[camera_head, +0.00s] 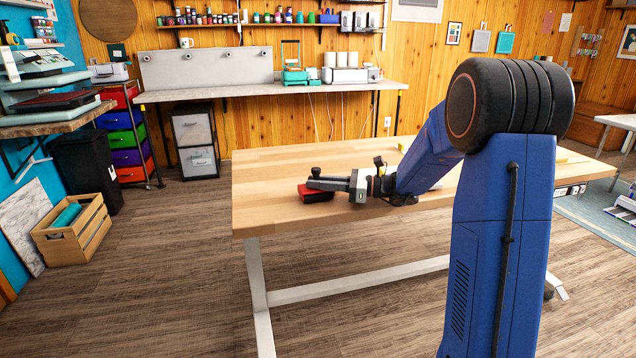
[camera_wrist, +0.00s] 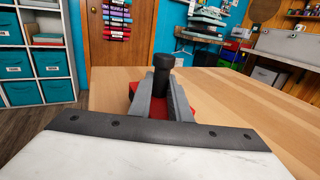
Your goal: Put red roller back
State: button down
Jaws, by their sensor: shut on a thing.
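The red roller (camera_head: 314,194) is on the wooden table (camera_head: 290,170), near its front left part. It looks like a low red body with a black upright knob. My gripper (camera_head: 320,183) reaches in from the right, low over the tabletop, and is shut on it. In the wrist view, the two grey fingers of my gripper (camera_wrist: 163,90) lie on either side of the black knob (camera_wrist: 163,72), with the red body (camera_wrist: 156,106) below and between them. The fingers hide part of the red body. I cannot tell whether it touches the table.
A wall rack with several coloured rolls (camera_wrist: 117,18) hangs on the wooden door ahead in the wrist view. A shelf with teal bins (camera_wrist: 22,62) stands left. A wooden crate (camera_head: 78,237) is on the floor. The table's left part is clear.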

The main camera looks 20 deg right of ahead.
jog(key=shift+c, duration=1.8)
grip_release()
jog(key=shift+d, duration=0.1)
jog(key=shift+v, duration=4.4)
jog(key=shift+d, duration=0.1)
